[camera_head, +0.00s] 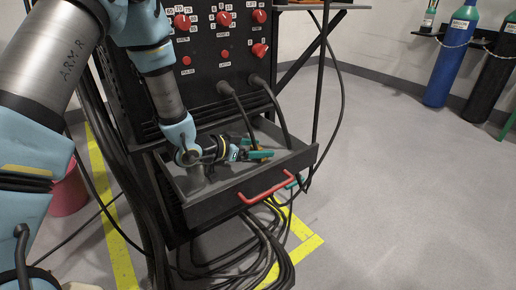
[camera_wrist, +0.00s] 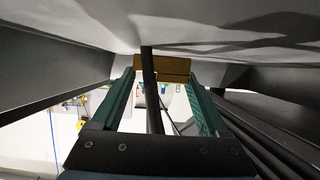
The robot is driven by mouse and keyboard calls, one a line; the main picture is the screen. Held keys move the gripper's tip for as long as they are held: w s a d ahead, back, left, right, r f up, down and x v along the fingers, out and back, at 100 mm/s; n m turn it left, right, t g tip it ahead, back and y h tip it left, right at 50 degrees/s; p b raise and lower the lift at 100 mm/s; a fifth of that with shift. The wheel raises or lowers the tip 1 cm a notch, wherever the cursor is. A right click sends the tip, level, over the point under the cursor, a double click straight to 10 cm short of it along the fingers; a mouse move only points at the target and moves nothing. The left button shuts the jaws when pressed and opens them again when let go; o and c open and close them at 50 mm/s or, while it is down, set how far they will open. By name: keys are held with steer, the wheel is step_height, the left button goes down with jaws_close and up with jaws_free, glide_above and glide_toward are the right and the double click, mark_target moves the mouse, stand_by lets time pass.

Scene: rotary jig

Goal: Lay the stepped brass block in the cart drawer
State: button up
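The cart drawer (camera_head: 236,183) is a dark open tray with a red handle, pulled out below the control panel. My gripper (camera_head: 259,149) is inside it, low and lying nearly level, with its green fingers toward the right. The brass block (camera_wrist: 175,68) spans the gap between my fingertips (camera_wrist: 162,78) in the wrist view, and both fingers meet its ends. It sits close to the drawer floor; I cannot tell whether it touches. A dark cable crosses in front of part of it. In the head view the block is mostly hidden by the fingers.
Two thick black cables (camera_head: 275,107) hang from the panel (camera_head: 221,42) into the drawer, close to my gripper. The drawer walls surround it. More cables (camera_head: 267,250) lie on the floor below. Gas cylinders (camera_head: 452,62) stand far right; the floor between is clear.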

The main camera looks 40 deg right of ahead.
mark_target(239, 168)
steer(key=o, duration=0.3)
steer(key=shift+s+a+f, duration=0.1)
steer(key=shift+s+f, duration=0.15)
steer(key=shift+f, duration=0.25)
steer(key=shift+r, duration=0.3)
steer(key=p+v, duration=0.1)
steer(key=v, duration=0.2)
steer(key=r+p+v, duration=0.1)
steer(key=v, duration=0.3)
steer(key=shift+w+a+r, duration=0.1)
steer(key=shift+w, duration=0.05)
